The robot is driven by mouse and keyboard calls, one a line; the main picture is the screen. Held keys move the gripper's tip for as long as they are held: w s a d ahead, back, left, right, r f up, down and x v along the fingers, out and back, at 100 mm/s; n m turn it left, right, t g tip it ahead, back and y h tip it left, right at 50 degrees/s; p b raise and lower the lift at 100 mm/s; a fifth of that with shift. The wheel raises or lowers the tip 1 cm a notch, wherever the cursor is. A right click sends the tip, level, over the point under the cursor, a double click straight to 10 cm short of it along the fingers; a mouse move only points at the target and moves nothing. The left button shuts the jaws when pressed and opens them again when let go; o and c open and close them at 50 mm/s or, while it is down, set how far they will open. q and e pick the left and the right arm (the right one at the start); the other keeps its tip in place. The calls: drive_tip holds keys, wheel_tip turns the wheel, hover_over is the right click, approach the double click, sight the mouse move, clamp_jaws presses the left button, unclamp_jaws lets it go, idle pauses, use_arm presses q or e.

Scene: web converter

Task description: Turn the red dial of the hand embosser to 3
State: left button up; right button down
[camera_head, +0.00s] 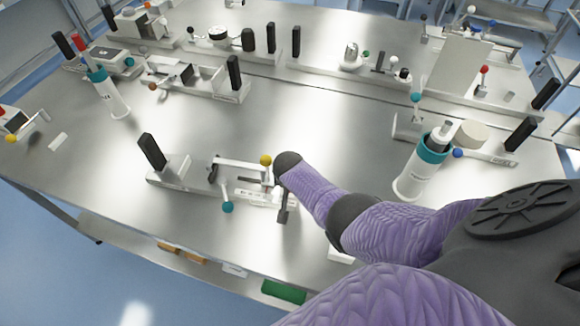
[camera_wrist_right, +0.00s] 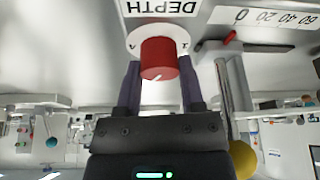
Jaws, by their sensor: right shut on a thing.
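The red dial (camera_wrist_right: 158,58) sits on a white round scale plate in the right wrist view, beneath a label reading DEPTH upside down. A short white pointer line shows on the dial's face. The scale marks are too small to read surely. My right gripper (camera_wrist_right: 159,72) is shut on the dial, one finger on each side. In the head view, the hand embosser (camera_head: 240,190) stands at the front middle of the table, with my right arm reaching to its right end. The dial is hidden there behind my arm. My left gripper is not in view.
A yellow ball knob (camera_head: 265,160) and a teal ball knob (camera_head: 228,207) stick out close to my right gripper. A white bottle with a teal collar (camera_head: 415,172) stands right of my arm. Other devices line the back; the table's left middle is fairly clear.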

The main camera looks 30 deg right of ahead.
drive_tip(key=shift+m, duration=0.6)
drive_tip(key=shift+c, duration=1.1)
unclamp_jaws()
drive_tip(key=shift+r, duration=0.1)
drive_tip(key=p+v, duration=0.7)
drive_tip(key=v, duration=0.2)
drive_tip(key=shift+a+r, duration=0.2)
drive_tip(key=shift+r, duration=0.15)
